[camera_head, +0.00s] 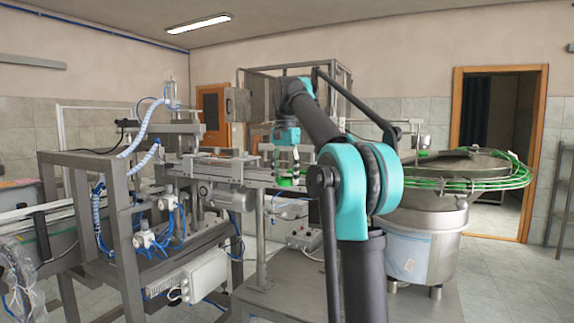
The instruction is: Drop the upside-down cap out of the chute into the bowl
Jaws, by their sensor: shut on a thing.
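My gripper (287,174) points down over the metal chute (256,183), near the middle of the view. It is shut on a small green cap (286,183), which shows at its fingertips. The cap is too small to tell which way up it is, or whether it touches the chute. The large steel feeder bowl (424,217) stands to the right, beyond my arm. Green caps or a green-lined track (500,180) curve around its rim. My arm hides part of the chute between the gripper and the bowl.
A metal machine frame (110,165) with blue hoses and cylinders fills the left. A white control box (190,275) sits low on it. A steel table (270,295) stands under the chute. Open floor and a doorway (495,150) lie at the right.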

